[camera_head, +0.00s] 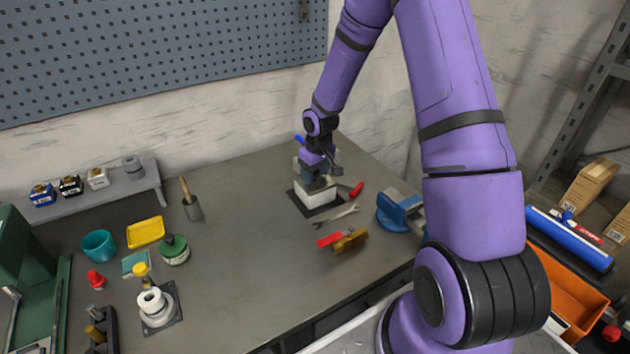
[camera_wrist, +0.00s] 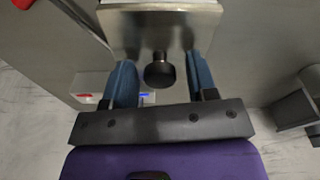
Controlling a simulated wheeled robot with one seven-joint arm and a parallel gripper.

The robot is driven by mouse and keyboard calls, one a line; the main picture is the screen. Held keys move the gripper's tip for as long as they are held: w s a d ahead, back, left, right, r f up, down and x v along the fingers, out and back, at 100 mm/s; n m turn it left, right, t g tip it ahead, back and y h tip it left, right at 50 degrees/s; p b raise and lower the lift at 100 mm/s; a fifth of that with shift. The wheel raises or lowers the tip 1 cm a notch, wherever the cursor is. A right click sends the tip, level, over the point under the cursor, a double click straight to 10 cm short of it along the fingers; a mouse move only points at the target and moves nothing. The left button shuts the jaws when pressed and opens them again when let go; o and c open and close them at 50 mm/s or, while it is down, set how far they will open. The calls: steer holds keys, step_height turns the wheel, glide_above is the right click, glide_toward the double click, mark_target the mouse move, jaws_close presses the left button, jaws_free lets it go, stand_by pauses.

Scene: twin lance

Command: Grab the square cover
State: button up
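The square cover (camera_wrist: 160,22) shows in the wrist view as a pale metallic square plate with a round black knob (camera_wrist: 160,72). My gripper (camera_wrist: 160,60) is open, with one blue finger on each side of the knob and a small gap to it on both sides. In the head view my gripper (camera_head: 318,180) points down over a white square block (camera_head: 319,197) on a dark mat (camera_head: 303,208). The gripper hides most of the block's top there, so I cannot make out the cover's knob in that view.
A wrench (camera_head: 337,216), a red-handled tool (camera_head: 356,190) and a brass-coloured piece (camera_head: 350,241) lie close by on the workbench (camera_head: 255,235). A blue vise (camera_head: 397,214) stands to the right.

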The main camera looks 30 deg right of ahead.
jaws_close()
